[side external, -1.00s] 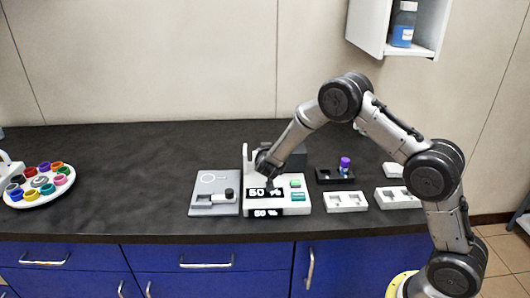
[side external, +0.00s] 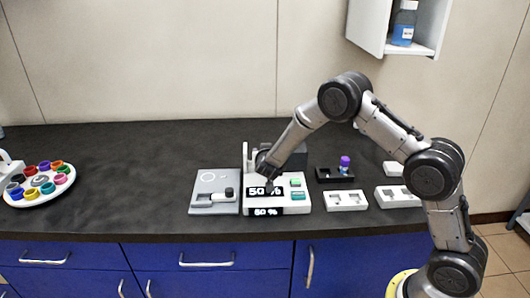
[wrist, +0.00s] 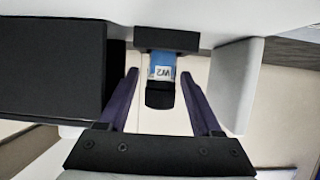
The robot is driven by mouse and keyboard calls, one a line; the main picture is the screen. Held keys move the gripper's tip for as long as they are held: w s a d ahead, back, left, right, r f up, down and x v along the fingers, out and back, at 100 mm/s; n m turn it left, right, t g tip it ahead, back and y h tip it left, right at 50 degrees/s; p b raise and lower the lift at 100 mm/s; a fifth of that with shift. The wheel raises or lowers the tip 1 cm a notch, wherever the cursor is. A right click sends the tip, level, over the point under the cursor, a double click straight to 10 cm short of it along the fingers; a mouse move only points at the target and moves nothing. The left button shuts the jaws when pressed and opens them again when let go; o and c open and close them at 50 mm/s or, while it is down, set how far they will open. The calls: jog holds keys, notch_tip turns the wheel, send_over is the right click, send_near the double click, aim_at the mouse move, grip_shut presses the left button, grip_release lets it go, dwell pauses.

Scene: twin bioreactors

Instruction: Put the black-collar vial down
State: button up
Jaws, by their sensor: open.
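In the wrist view the black-collar vial (wrist: 160,92) shows a blue body, a white label and a black end. Its far end meets a black block (wrist: 166,39) on a pale surface; I cannot tell how deep it sits. My gripper (wrist: 160,74) is open, with one finger on each side of the vial and gaps visible between. In the side view my gripper (side external: 265,168) is low over the white device (side external: 249,204) with the "50 %" display. The vial cannot be made out there.
A grey plate (side external: 203,207) with a black knob lies left of the device. To the right are a black rack (side external: 326,176) with a purple-capped vial (side external: 345,162) and white racks (side external: 345,206). A round tray (side external: 42,200) of coloured rings stands far left; the counter between is clear.

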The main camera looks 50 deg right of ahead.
jog(key=v, duration=1.3)
jog(key=shift+s+a+r, duration=0.1)
jog(key=shift+s+a, duration=0.05)
jog(key=shift+a+r, duration=0.1)
jog(key=shift+r, duration=0.1)
jog(key=s+a+r+n+t+y, duration=0.2)
jog(key=s+a+r+n+y, duration=0.5)
jog(key=a+r+y, duration=0.5)
jog(key=s+d+r+n+g, duration=0.1)
jog(key=s+d+g, duration=0.1)
jog(key=s, duration=1.3)
jog(key=shift+d+n+g, duration=0.3)
jog(key=shift+d+g, duration=0.05)
jog(key=shift+g, duration=0.25)
jog(key=shift+o, duration=0.4)
jog(key=s+d+f+g+h, duration=0.1)
jog(key=s+d, duration=0.1)
jog(key=s, duration=0.3)
jog(key=s+d+f+g+h, duration=0.1)
jog(key=s+d, duration=0.1)
jog(key=s, duration=0.4)
jog(key=shift+s+d+f+g, duration=0.15)
jog(key=shift+s+f+g, duration=0.1)
jog(key=shift+f+g, duration=0.15)
jog(key=shift+n, duration=0.3)
